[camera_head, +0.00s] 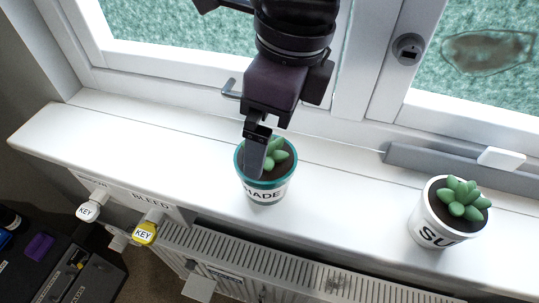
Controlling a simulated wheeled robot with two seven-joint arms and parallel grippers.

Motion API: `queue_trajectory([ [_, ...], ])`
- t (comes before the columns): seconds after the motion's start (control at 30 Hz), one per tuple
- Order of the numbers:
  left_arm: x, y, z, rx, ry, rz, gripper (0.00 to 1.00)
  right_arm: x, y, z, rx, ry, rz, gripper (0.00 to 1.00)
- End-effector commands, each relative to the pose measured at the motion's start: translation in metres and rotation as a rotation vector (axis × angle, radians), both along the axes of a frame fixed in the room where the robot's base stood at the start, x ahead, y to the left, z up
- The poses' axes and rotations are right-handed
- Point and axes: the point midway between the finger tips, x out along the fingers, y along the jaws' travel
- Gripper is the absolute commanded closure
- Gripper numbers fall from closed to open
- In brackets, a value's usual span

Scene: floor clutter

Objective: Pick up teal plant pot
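The teal plant pot (268,192) stands upright on the white windowsill. It has a teal rim, a white label band with partly hidden dark letters ending in "HADE", dark soil and a green succulent. A single dark gripper, which I take to be my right gripper (258,166), reaches down from the top of the picture over the pot. One finger overlaps the left part of the pot's opening beside the plant. The other finger cannot be made out clearly, so whether the gripper is open or shut on the pot is unclear. My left gripper is not in view.
A white pot (432,226) with a succulent stands at the right on the sill. A grey bar (440,168) with a white block lies behind it. Window frames rise behind; a radiator (300,272) is below. The left sill is clear.

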Motion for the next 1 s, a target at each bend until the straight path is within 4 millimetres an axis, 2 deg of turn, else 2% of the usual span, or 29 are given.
queue_trajectory([
  [0.27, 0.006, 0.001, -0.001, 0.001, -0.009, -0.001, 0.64, 0.000, 0.002, -0.015, -0.001, 0.001, 0.003, 0.00],
  [0.47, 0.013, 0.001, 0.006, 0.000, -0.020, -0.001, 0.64, 0.002, 0.005, -0.036, 0.000, 0.002, 0.002, 0.00],
  [0.6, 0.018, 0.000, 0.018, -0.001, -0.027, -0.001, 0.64, 0.004, 0.006, -0.056, -0.002, 0.004, 0.001, 0.00],
  [0.73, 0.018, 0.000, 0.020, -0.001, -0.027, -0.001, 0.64, 0.005, 0.009, -0.073, -0.001, 0.000, 0.003, 0.00],
  [1.0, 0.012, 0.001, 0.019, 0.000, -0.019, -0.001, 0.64, 0.006, 0.010, -0.080, 0.002, -0.002, 0.000, 0.00],
])
